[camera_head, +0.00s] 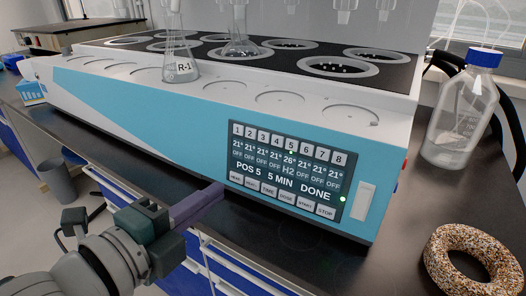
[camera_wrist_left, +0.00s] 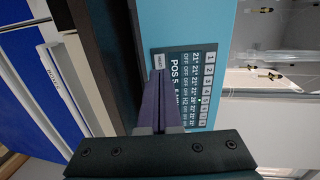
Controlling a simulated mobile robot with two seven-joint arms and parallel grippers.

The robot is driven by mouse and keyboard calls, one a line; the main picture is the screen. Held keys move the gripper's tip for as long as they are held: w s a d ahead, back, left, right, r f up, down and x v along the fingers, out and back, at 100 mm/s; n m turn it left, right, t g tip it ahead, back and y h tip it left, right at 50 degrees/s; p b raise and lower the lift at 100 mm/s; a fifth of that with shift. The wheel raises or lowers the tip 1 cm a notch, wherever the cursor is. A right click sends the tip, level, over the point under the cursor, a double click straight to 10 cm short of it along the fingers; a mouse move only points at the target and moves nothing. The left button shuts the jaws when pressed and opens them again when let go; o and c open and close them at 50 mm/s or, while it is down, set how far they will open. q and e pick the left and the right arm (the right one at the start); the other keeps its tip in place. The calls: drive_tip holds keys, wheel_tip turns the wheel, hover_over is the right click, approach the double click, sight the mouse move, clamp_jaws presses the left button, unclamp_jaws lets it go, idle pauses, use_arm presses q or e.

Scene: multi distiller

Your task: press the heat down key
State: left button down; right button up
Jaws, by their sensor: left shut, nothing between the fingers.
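The distiller (camera_head: 150,105) has a dark control panel (camera_head: 290,170) on its blue front. The panel reads "POS 5 5 MIN DONE", with position 5 at 26° and H2. A row of small keys runs along the panel's bottom; their labels are small. The leftmost key (camera_head: 237,180), apparently heat down, shows at the lower left corner. My left gripper (camera_head: 220,189) is shut and empty, its purple fingertips just left of that key. In the left wrist view the fingertips (camera_wrist_left: 158,74) overlap the panel's key-row edge; contact cannot be told. My right gripper is not in view.
A flask labelled R-1 (camera_head: 180,62) stands on the distiller's front ledge, and another flask (camera_head: 240,42) sits on a heating place. A blue-capped bottle (camera_head: 460,115) and a sprinkled ring (camera_head: 474,258) are on the dark bench at right. Blue drawers lie below.

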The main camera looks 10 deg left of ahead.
sight(236, 182)
use_arm(q)
drive_tip(key=shift+b+x, duration=0.35)
drive_tip(key=shift+x, duration=1.5)
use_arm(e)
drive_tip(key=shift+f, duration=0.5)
use_arm(q)
drive_tip(key=shift+w+d+f+b, duration=0.1)
drive_tip(key=shift+w+f+b, duration=0.2)
drive_tip(key=shift+w+b, duration=0.1)
drive_tip(key=shift+s+f, duration=0.15)
drive_tip(key=shift+s, duration=0.05)
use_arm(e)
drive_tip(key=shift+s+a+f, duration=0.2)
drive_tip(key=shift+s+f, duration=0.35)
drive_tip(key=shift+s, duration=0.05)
use_arm(q)
drive_tip(key=shift+f, duration=0.1)
drive_tip(key=shift+a, duration=0.2)
